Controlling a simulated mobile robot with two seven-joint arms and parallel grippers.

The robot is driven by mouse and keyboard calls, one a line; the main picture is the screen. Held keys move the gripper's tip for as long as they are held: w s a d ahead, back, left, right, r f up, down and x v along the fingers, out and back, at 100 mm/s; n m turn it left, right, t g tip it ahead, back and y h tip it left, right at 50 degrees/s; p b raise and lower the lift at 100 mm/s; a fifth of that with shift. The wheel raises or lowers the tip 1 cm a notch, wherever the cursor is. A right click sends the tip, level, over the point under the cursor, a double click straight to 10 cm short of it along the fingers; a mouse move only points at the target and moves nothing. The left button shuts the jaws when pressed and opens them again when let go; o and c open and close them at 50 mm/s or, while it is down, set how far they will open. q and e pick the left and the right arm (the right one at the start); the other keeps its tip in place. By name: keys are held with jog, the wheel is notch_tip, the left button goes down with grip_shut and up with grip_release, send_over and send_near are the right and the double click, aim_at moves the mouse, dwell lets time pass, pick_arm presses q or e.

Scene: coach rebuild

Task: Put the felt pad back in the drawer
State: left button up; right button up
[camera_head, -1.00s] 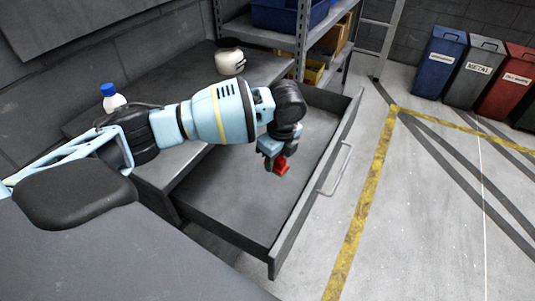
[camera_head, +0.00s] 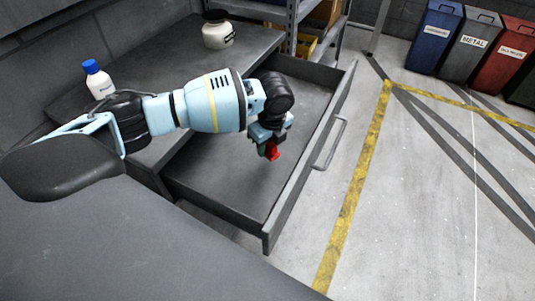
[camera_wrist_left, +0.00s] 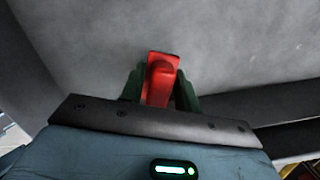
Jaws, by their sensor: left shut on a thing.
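The felt pad (camera_head: 272,152) is a small red piece at the tip of my left gripper (camera_head: 268,147). The left gripper is shut on it and holds it over the open drawer (camera_head: 215,185). In the left wrist view the red pad (camera_wrist_left: 161,80) sits between the two dark green fingers of the gripper (camera_wrist_left: 160,88), with the grey drawer floor beyond it. The drawer is pulled out from the bench and looks empty where it shows; my arm hides part of it. I cannot tell the gap between pad and drawer floor. My right gripper is not in view.
A metal handle (camera_head: 331,144) is on the drawer's front. A white bottle with a blue cap (camera_head: 98,80) and a white jar with a dark lid (camera_head: 217,32) stand on the bench top (camera_head: 165,62). Bins stand at the back right. The floor right of the drawer is clear.

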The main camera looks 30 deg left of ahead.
aim_at(268, 164)
pick_arm(q)
notch_tip(268, 164, down, 4)
jog(key=shift+f, duration=0.15)
jog(key=shift+f+b, duration=0.3)
jog(key=shift+f, duration=0.2)
jog(key=o, duration=0.9)
jog(key=shift+o, duration=0.2)
